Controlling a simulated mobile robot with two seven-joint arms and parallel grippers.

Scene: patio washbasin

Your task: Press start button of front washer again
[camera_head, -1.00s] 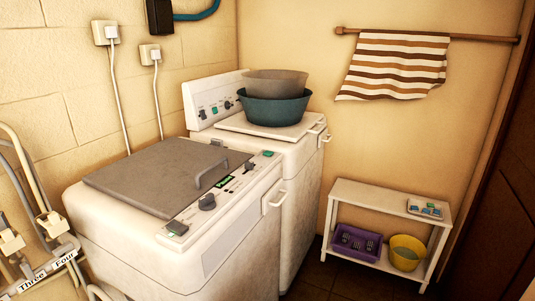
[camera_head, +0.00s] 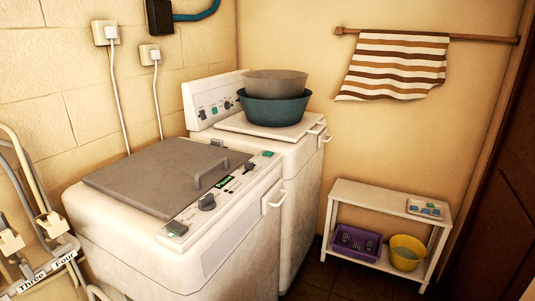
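The front washer (camera_head: 130,240) is a white top-loading machine with a closed grey lid (camera_head: 150,178) and a grey handle on the lid. Its slanted control panel (camera_head: 222,197) runs along the right edge, with dark knobs, a small lit green display (camera_head: 223,182) and small indicators. A green button (camera_head: 267,154) is at the panel's far end, and another greenish button (camera_head: 177,229) is at its near end. I cannot tell from the labels which is the start button. Neither of my grippers is in view.
A second white washer (camera_head: 300,165) stands behind, with a teal basin (camera_head: 273,110) and a grey basin on top. A white shelf (camera_head: 375,195) at right holds a purple crate (camera_head: 345,243) and yellow bucket (camera_head: 406,262).

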